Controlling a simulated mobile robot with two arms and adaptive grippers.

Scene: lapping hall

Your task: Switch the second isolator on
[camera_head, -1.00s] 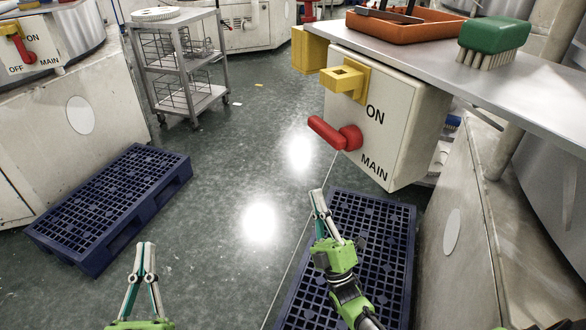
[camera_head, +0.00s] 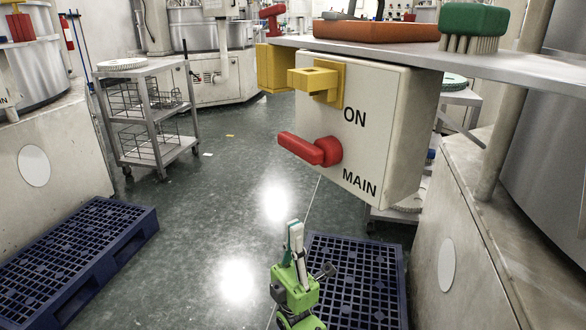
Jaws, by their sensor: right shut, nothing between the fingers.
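A pale isolator box (camera_head: 385,137) hangs under the edge of a grey shelf, marked ON and MAIN. Its red handle (camera_head: 312,150) sticks out to the left from its pivot, below a yellow bracket (camera_head: 318,80). My right gripper (camera_head: 295,224) is shut and empty, pointing up, below the handle in the picture and apart from it. A second box with a red handle (camera_head: 20,27) and a yellow part is cut off at the left edge. My left gripper is out of view.
The grey shelf (camera_head: 545,75) carries an orange tray (camera_head: 375,32) and a green brush (camera_head: 473,20). Blue pallets lie at left (camera_head: 75,255) and below the box (camera_head: 350,275). A grey trolley (camera_head: 150,115) stands behind.

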